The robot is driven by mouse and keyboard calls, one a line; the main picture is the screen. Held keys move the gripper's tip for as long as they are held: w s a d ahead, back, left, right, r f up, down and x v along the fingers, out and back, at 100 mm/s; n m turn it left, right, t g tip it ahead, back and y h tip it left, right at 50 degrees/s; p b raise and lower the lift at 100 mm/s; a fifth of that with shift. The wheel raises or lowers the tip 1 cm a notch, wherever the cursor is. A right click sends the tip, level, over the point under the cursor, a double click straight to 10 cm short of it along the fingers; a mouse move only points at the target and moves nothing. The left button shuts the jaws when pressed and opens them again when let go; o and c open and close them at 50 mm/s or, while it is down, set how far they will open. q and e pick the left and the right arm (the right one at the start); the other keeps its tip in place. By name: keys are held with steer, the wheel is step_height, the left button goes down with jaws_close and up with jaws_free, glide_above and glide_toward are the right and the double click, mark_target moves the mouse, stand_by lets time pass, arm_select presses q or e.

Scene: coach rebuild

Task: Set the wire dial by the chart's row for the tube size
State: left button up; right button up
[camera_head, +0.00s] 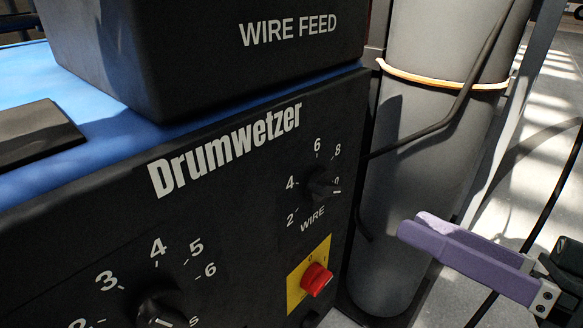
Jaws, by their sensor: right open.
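The wire dial (320,186) is a small black knob on the dark front panel of the Drumwetzer machine, above the label WIRE. White numbers 2, 4, 6 and 8 run around it, with a partly covered number at its right. A short white mark shows at the knob's right side, but I cannot tell for sure if it is the pointer. My right gripper (416,226), with purple fingers, is open and empty, to the right of the dial and lower in the picture, apart from the panel. My left gripper, the chart and the tube are not in view.
A second, larger black dial (160,306) with numbers is at the bottom left, cut by the frame. A red switch (316,279) on a yellow plate sits below the wire dial. A grey gas cylinder (410,150) with an orange band stands right of the panel, behind my gripper.

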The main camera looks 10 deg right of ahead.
mark_target(335, 187)
steer(key=b+x, duration=0.3)
steer(key=x, duration=0.6)
steer(key=shift+w+a+b, duration=0.25)
steer(key=shift+a+b, duration=0.05)
steer(key=shift+b, duration=0.1)
jaws_close()
